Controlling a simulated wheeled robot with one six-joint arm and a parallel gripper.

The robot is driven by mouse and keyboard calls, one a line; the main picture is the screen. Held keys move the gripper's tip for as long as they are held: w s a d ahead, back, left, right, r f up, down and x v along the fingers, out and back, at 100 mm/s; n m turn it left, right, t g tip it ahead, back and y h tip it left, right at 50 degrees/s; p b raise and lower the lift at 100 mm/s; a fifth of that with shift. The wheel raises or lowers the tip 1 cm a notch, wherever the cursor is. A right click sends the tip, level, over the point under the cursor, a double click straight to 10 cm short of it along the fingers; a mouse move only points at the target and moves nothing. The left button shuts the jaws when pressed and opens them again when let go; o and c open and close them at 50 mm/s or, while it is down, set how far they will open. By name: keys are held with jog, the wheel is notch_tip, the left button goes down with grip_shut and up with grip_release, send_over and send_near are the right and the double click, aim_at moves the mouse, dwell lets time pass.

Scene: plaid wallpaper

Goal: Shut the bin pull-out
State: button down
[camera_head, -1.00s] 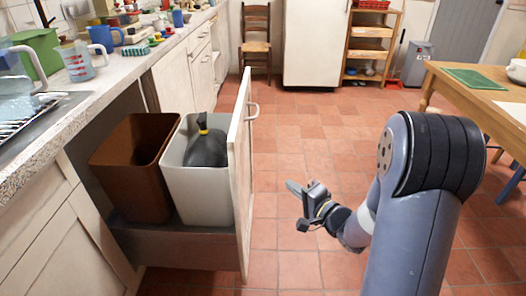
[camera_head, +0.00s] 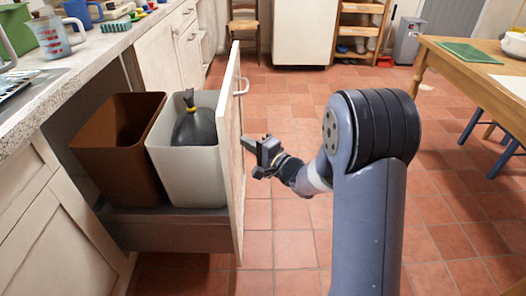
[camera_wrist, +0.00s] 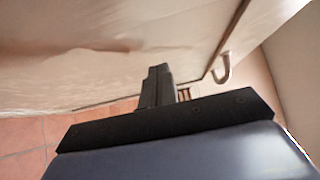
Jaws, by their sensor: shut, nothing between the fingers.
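The bin pull-out (camera_head: 231,160) stands open, slid out from under the counter with its cream front panel toward the right. It carries a brown bin (camera_head: 118,155) and a white bin (camera_head: 190,170); a black tied bag (camera_head: 194,128) sits in the white one. A handle (camera_head: 241,86) is on the panel's outer face near the top. My gripper (camera_head: 246,143) is shut and empty, with its tips at or very close to the panel's outer face. In the wrist view the shut fingers (camera_wrist: 157,88) point at the panel (camera_wrist: 110,50), with the handle (camera_wrist: 222,70) to their right; contact is unclear.
The counter (camera_head: 75,75) runs along the left with cups and dishes on it. A wooden table (camera_head: 480,65) stands at the right with a blue-legged stool by it. A chair (camera_head: 244,22) and shelf stand at the back. The tiled floor between is clear.

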jog(key=shift+a, duration=0.7)
